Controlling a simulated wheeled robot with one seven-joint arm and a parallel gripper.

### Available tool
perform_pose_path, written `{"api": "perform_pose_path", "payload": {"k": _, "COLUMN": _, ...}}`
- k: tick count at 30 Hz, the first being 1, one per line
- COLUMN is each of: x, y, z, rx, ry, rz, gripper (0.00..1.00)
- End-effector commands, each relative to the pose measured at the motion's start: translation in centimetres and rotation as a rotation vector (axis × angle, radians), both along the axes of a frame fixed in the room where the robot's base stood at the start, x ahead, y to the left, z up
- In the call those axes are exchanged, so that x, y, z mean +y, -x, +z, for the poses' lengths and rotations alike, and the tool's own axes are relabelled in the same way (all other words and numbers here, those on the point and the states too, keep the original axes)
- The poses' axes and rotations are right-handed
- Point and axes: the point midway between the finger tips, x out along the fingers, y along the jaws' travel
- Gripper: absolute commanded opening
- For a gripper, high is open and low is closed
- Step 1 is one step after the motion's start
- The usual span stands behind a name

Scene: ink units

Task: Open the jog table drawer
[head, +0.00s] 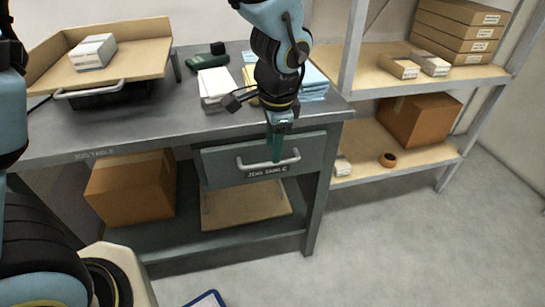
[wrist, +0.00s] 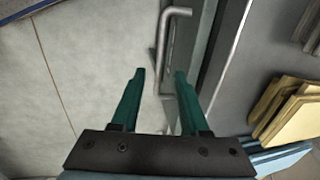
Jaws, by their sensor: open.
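The grey-green drawer (head: 225,169) is under the right part of the jog table (head: 140,146), with a bar handle (head: 252,167) across its front. I cannot tell whether it is fully shut. My gripper (head: 277,155) points down at the drawer front, its green fingers at the right part of the handle. In the wrist view, the two fingers of my gripper (wrist: 160,74) are apart. The handle (wrist: 163,38) runs down toward the gap between their tips, beside the drawer front (wrist: 201,45). Contact is not clear.
Papers (head: 216,84), a green tool (head: 207,58) and a wooden tray (head: 120,62) are on the tabletop. A cardboard box (head: 130,188) stands on the lower shelf. A shelf rack (head: 400,169) with boxes is at the right. The floor (head: 400,250) in front is mostly clear.

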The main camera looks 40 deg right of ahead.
Motion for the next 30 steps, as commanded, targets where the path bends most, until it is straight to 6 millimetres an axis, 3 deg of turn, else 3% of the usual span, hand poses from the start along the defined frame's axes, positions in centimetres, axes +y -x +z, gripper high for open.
{"api": "perform_pose_path", "payload": {"k": 3, "x": 0.0, "y": -0.3, "z": -2.0, "rx": 0.001, "ry": -0.003, "rz": 0.002, "gripper": 0.45}}
{"api": "perform_pose_path", "payload": {"k": 7, "x": -0.2, "y": -0.6, "z": -3.3, "rx": 0.001, "ry": -0.001, "rz": 0.002, "gripper": 0.45}}
{"api": "perform_pose_path", "payload": {"k": 19, "x": -0.3, "y": -0.7, "z": -4.0, "rx": 0.000, "ry": 0.001, "rz": 0.002, "gripper": 0.45}}
{"api": "perform_pose_path", "payload": {"k": 30, "x": -0.2, "y": -0.7, "z": -4.0, "rx": 0.000, "ry": 0.000, "rz": 0.002, "gripper": 0.04}}
